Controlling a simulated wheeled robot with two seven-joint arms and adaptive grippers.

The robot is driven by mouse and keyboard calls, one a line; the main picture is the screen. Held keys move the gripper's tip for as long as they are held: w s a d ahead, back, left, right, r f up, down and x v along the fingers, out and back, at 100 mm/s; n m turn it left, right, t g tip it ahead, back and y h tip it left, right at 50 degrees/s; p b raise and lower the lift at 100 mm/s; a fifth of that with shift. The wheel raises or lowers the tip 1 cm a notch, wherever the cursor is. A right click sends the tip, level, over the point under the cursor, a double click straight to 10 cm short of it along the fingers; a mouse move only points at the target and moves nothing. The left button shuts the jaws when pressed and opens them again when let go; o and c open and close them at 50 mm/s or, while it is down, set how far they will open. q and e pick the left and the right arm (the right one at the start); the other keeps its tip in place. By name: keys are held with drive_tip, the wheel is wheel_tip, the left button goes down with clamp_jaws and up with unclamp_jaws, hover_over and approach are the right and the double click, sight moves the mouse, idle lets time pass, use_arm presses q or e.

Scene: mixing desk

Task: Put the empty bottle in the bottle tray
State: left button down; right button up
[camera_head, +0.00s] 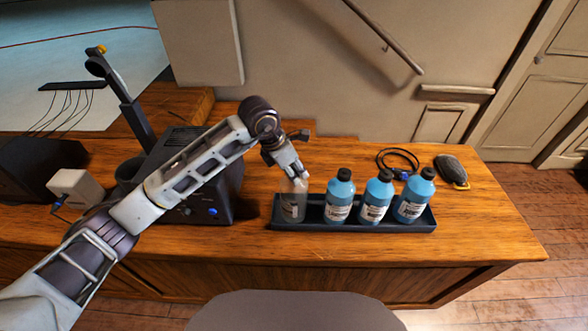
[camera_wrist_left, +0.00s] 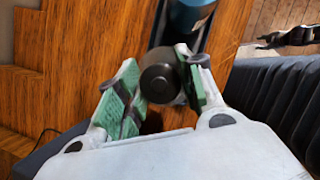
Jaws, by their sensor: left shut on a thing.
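The empty bottle (camera_head: 292,207) is clear with a label and stands upright at the left end of the dark bottle tray (camera_head: 350,228). I cannot tell whether its base touches the tray floor. My left gripper (camera_head: 298,180) is above it, shut around its top, which hides the cap in the head view. In the left wrist view the dark cap (camera_wrist_left: 160,78) sits between the green finger pads of this gripper (camera_wrist_left: 164,90). Blue bottles (camera_head: 340,197), (camera_head: 376,199), (camera_head: 413,198) stand to the right in the same tray.
A black machine (camera_head: 195,180) with a blue button stands left of the tray, under my left arm. A black cable loop (camera_head: 398,160) and a dark grey object (camera_head: 451,170) lie behind and right of the tray. The wooden desk (camera_head: 480,225) is bare at its right end.

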use_arm(q)
drive_tip(key=shift+f, duration=0.1)
use_arm(e)
drive_tip(key=shift+a+f, duration=0.15)
use_arm(q)
drive_tip(key=c, duration=0.9)
unclamp_jaws()
drive_tip(key=shift+r, duration=0.35)
drive_tip(key=b+v, duration=0.1)
drive_tip(key=v, duration=1)
drive_tip(key=shift+r, duration=0.25)
use_arm(e)
drive_tip(key=shift+w+d+f, duration=0.2)
drive_tip(key=shift+d+f, duration=0.35)
drive_tip(key=shift+d, duration=0.3)
use_arm(q)
drive_tip(key=shift+a, duration=0.1)
use_arm(e)
drive_tip(key=shift+a, duration=0.1)
